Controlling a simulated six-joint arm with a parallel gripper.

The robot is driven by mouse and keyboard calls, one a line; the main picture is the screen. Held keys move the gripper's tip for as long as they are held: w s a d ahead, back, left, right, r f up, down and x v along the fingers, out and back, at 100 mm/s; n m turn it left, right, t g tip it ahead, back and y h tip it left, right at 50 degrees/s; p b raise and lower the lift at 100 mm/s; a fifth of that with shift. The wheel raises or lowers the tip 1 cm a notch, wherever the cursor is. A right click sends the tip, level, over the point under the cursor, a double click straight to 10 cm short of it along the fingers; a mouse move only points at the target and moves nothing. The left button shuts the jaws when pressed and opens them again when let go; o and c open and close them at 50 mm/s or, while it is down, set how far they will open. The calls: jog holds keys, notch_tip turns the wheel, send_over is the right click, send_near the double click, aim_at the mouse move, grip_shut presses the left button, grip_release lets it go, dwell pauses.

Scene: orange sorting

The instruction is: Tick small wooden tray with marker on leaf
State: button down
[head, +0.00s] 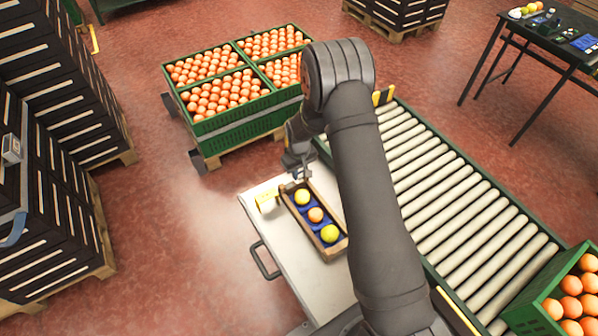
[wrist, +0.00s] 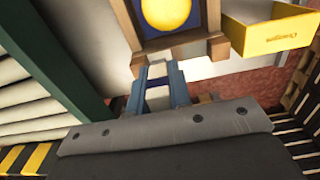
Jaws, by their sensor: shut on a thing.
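The small wooden tray (head: 336,252) lies on the pale cart top with a blue lining and three round fruits in a row: yellow (head: 302,197), orange (head: 315,215) and yellow (head: 329,234). My gripper (head: 302,172) is at the tray's far end. In the wrist view my gripper (wrist: 157,92) is shut on a small pale and dark-blue thing, which looks like the marker (wrist: 157,72), just by the tray's end wall (wrist: 178,44). Most of the marker is hidden between the fingers. I cannot make out a leaf or any tick mark.
A yellow box (head: 267,201) stands left of the tray; it also shows in the wrist view (wrist: 268,36). The roller conveyor (head: 450,190) runs along the right. A green bin of oranges (head: 235,122) stands behind. The cart top (head: 290,255) has bare room left of the tray.

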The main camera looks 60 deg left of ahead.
jog(key=shift+s+a+f, duration=0.1)
jog(key=shift+a+f, duration=0.1)
jog(key=shift+a, duration=0.05)
dwell(0.6)
jog(key=shift+d, duration=0.25)
dwell(0.5)
jog(key=shift+r, duration=0.1)
jog(key=shift+a+r, duration=0.15)
jog(key=shift+r, duration=3.45)
